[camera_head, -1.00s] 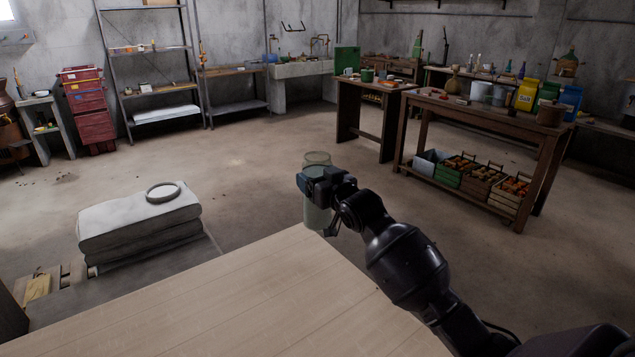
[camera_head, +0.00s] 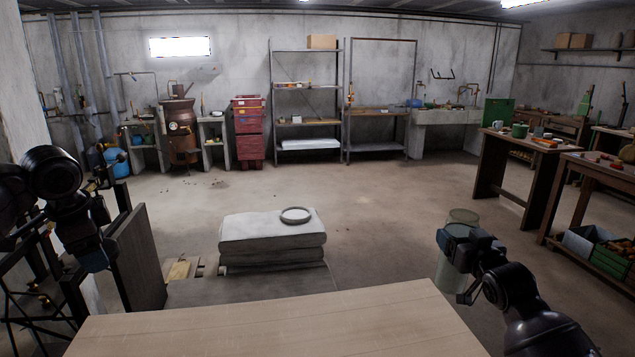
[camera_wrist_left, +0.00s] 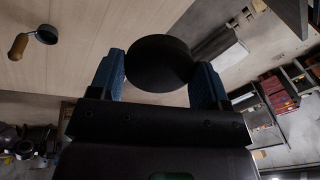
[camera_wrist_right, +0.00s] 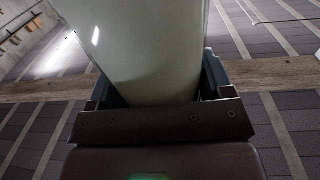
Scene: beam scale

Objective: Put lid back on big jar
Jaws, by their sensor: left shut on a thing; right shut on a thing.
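The big jar (camera_head: 455,279) is pale greenish glass, upright beyond the right corner of the wooden table. My right gripper (camera_head: 455,240) is shut on its side; the right wrist view shows the jar wall (camera_wrist_right: 150,50) between the fingers. A round dark disc, which looks like the lid (camera_wrist_left: 160,62), sits between the blue fingers of my left gripper (camera_wrist_left: 158,78), which is shut on it. In the head view my left gripper (camera_head: 95,258) is at the far left, well apart from the jar. The lid cannot be made out there.
The bare wooden table (camera_head: 280,325) is in front. A dark panel (camera_head: 138,255) stands beside my left arm. Workbenches (camera_head: 500,165) are at the right. The floor between is open.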

